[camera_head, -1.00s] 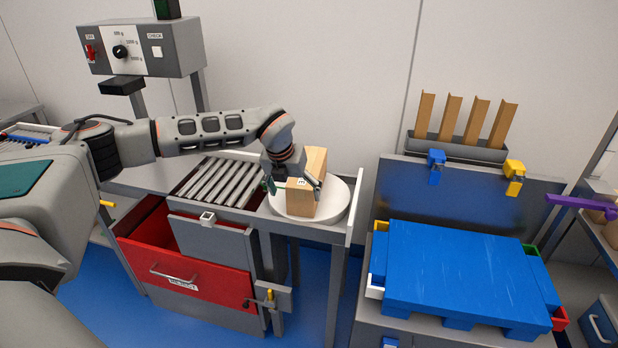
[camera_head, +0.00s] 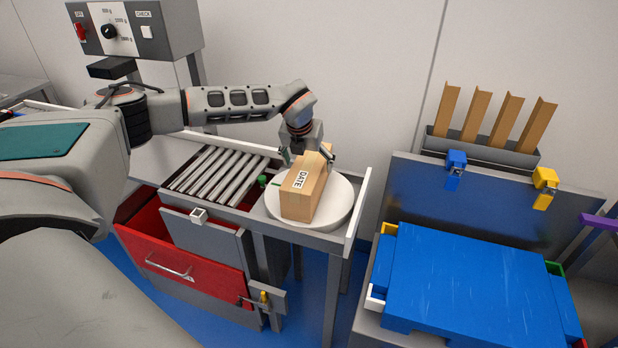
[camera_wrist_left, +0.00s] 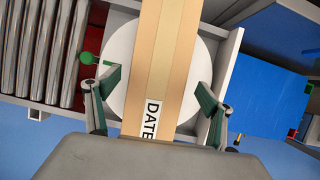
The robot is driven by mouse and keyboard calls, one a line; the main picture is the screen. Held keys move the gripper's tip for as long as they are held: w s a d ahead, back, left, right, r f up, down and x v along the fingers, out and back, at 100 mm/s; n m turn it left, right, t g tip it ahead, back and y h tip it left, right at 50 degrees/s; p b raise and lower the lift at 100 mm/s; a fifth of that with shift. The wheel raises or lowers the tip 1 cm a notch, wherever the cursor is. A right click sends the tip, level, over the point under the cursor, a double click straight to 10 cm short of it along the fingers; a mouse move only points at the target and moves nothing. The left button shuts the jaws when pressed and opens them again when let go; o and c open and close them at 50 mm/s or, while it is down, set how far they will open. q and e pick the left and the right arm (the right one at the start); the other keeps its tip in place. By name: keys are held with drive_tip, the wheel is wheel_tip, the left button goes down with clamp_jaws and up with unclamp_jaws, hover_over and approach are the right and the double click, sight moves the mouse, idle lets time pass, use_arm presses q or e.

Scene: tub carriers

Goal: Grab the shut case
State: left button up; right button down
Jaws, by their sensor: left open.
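The shut case is a tan cardboard box (camera_head: 305,195) with a "DATE" label and a paler strip along its top. It lies on a round white turntable (camera_head: 343,203) and shows close up in the left wrist view (camera_wrist_left: 160,60). My left gripper (camera_head: 308,160) is over the far part of the box. In the left wrist view its two green-padded fingers (camera_wrist_left: 158,95) stand apart, one on each side of the box, with the white disc showing between fingers and box. My right gripper is in neither view.
A roller conveyor (camera_head: 215,177) lies left of the turntable, above an open red reject drawer (camera_head: 190,270). A raised rim (camera_head: 358,212) edges the table on the right. Further right is a large blue lid-like slab (camera_head: 470,285) with coloured corners. A control box (camera_head: 135,30) stands behind.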

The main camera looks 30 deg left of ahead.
use_arm(q)
drive_tip(key=x, duration=0.3)
drive_tip(key=shift+s+f, duration=0.15)
drive_tip(key=shift+f, duration=0.3)
drive_tip(key=shift+w+a+f, duration=0.1)
drive_tip(key=shift+w+f, duration=0.15)
drive_tip(key=shift+f, duration=0.2)
drive_tip(key=c, duration=2.2)
drive_tip(key=shift+w+r, duration=0.1)
drive_tip(key=shift+r, duration=0.15)
